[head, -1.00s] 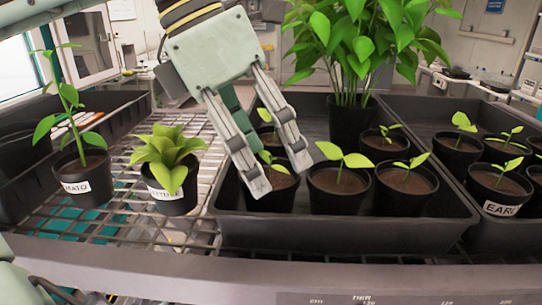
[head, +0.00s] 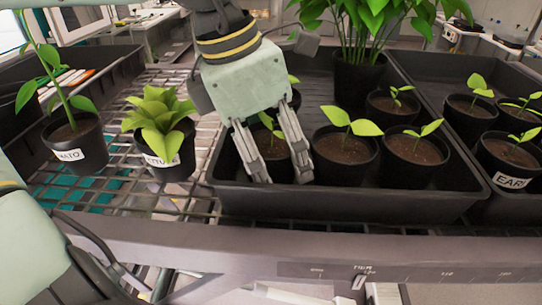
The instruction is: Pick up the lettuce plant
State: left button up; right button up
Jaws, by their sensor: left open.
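The lettuce plant (head: 158,118) is a leafy light-green rosette in a black pot with a white, partly readable label. It stands upright on the wire shelf, left of centre. My left gripper (head: 283,176) is open and points down, to the right of the lettuce and apart from it. Its fingers are in front of a seedling pot in the black tray and partly hide it. My right gripper is not in view.
A tomato plant (head: 72,135) in a labelled pot stands just left of the lettuce. The black tray (head: 335,206) on the right holds several seedling pots and a tall bushy plant (head: 360,70). Another tray is farther right. Bare wire shelf (head: 130,198) lies in front of the lettuce.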

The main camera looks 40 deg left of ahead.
pick_arm(q)
jog(key=shift+s, duration=0.1)
jog(key=shift+c, duration=0.3)
jog(key=c, duration=1.1)
jog(key=shift+o, duration=0.2)
jog(key=shift+r, duration=0.1)
jog(key=shift+r, duration=0.5)
notch_tip(320, 180, up, 17)
